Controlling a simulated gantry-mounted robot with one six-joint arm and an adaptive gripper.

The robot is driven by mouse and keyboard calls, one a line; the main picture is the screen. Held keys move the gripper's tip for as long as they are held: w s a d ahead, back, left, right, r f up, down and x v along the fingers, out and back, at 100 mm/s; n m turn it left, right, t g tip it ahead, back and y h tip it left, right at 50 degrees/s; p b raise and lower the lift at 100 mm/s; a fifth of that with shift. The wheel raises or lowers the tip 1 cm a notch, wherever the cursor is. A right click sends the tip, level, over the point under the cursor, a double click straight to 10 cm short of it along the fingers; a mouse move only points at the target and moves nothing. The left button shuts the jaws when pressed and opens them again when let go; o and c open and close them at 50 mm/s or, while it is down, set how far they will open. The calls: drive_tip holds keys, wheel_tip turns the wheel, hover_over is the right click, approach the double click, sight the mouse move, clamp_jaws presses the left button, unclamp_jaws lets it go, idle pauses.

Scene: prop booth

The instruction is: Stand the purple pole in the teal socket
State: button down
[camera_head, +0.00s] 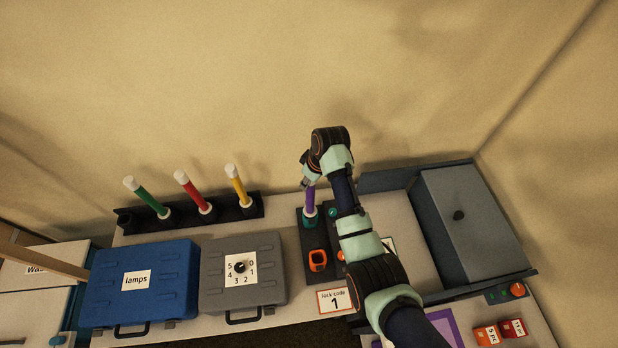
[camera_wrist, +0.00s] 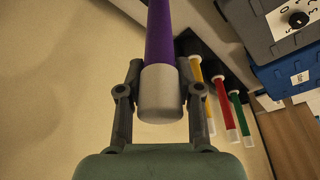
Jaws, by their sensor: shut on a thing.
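The purple pole (camera_head: 310,199) is upright in the head view, its lower end at the teal socket (camera_head: 310,217). I cannot tell how deep it sits. My gripper (camera_head: 308,183) is at the pole's upper end. In the wrist view, the fingers of my gripper (camera_wrist: 160,95) are shut on the purple pole (camera_wrist: 172,35), with its white end cap (camera_wrist: 161,95) between them. The socket is not in the wrist view.
Green (camera_head: 146,197), red (camera_head: 193,190) and yellow (camera_head: 238,185) poles stand in a dark rack (camera_head: 225,211) at left. An orange socket (camera_head: 317,260) is in front of the teal one. Blue (camera_head: 140,283) and grey (camera_head: 242,275) cases lie left; a grey box (camera_head: 468,225) stands right.

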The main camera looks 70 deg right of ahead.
drive_tip(key=shift+f, duration=0.25)
drive_tip(key=c, duration=0.7)
unclamp_jaws()
drive_tip(key=v, duration=1.2)
drive_tip(key=shift+w, duration=0.1)
